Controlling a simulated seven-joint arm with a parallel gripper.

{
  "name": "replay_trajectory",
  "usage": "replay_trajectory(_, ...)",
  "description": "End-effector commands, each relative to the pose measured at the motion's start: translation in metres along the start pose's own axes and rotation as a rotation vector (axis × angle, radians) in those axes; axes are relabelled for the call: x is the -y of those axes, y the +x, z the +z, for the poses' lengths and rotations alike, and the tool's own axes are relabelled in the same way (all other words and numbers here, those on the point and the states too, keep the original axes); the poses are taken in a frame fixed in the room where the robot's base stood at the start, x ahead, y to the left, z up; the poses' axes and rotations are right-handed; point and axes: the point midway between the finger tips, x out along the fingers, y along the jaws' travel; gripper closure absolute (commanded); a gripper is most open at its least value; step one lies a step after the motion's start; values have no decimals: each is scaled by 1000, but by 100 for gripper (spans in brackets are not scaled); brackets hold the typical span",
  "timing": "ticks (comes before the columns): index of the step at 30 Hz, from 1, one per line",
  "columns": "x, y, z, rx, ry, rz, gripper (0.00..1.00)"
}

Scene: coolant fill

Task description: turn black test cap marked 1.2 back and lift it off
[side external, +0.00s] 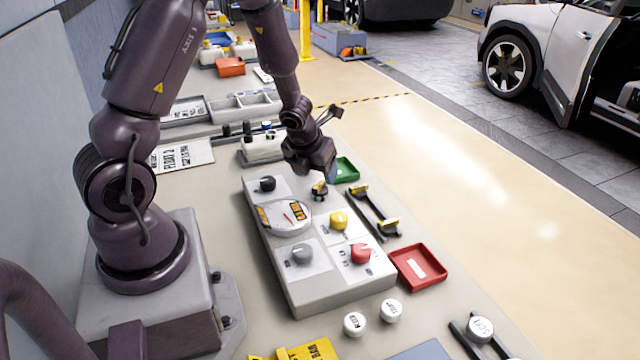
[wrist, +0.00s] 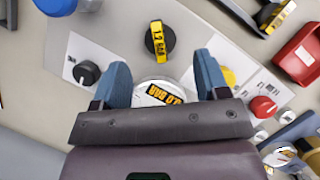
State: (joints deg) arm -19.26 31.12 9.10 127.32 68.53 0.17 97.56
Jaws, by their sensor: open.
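The black test cap with a yellow label reading 1.2 (wrist: 159,40) sits upright on the grey panel, near its far right corner in the side view (side external: 319,188). My gripper (wrist: 160,64) is open and empty, its two blue fingers spread wide. In the wrist view the cap lies ahead of the fingertips, roughly centred between them, not between the fingers. In the side view my gripper (side external: 331,174) is close above the cap. I cannot tell the exact height gap, and no contact shows.
On the panel (side external: 330,296) are a round gauge (side external: 285,217), a black cap (side external: 266,184), a yellow cap (side external: 338,219), a red cap (side external: 361,253) and a grey cap (side external: 302,255). A green tray (side external: 347,169), a black-and-yellow tool (side external: 375,212) and a red tray (side external: 418,267) lie beside it.

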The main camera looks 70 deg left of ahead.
Motion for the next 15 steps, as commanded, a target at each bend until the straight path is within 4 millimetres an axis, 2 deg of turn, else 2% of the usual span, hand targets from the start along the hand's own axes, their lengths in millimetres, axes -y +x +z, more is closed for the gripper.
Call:
replay_trajectory(9, 0, 39, 0, 1, 4, 4, 32)
replay_trajectory(15, 0, 54, 1, 3, 3, 3, 32)
